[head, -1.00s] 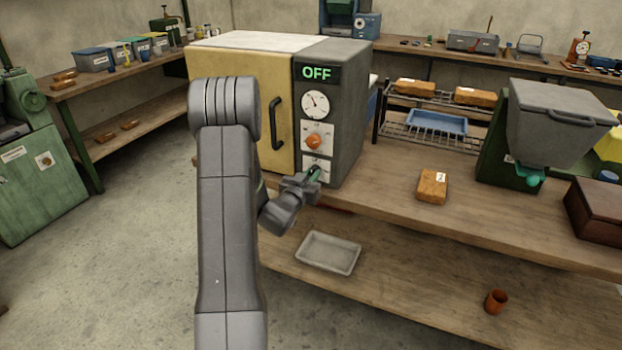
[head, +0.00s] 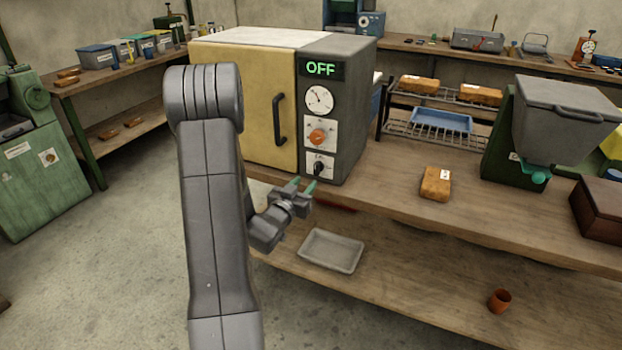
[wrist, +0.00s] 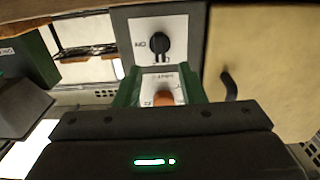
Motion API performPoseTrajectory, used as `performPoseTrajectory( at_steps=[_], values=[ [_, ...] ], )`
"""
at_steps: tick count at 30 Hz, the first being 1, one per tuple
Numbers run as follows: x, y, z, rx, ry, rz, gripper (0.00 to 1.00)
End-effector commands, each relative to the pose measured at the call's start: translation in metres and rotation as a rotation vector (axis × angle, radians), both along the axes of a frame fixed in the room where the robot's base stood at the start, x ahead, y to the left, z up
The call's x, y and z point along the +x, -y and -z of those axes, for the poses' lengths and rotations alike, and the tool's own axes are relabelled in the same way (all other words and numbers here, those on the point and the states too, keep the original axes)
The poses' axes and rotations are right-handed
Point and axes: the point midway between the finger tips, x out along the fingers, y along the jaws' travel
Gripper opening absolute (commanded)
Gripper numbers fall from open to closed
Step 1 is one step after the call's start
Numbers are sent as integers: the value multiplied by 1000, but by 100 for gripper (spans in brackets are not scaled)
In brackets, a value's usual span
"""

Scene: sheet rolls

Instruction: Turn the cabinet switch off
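The cabinet (head: 247,95) is a yellow-doored box with a grey control side, standing on the workbench. Its display (head: 320,68) reads OFF in green. The black rotary switch (head: 318,168) sits on the lowest white plate; it also shows in the wrist view (wrist: 159,43), upside down. An orange knob (head: 317,137) is above it, under a round gauge (head: 319,99). My gripper (head: 303,186) is in front of and slightly below the switch, clear of it. Its green-tipped fingers are apart with nothing between them. In the wrist view part of the orange knob is hidden behind the gripper body.
An orange block (head: 436,184) lies on the bench to the right, near a grey hopper machine (head: 565,115). A wire rack (head: 440,135) stands behind. The bench front edge is beside my gripper.

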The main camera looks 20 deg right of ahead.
Motion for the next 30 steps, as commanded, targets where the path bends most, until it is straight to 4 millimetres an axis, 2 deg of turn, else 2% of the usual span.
performPoseTrajectory(
  at_steps=[3,6,12,24,30],
  values=[
    [-16,-21,1,-1,-1,-3,36],
    [-27,-33,1,-1,-1,-2,36],
    [-39,-45,0,-1,1,0,36],
    [-39,-45,0,-1,1,1,36],
    [-27,-30,-1,-1,1,4,36]
  ],
)
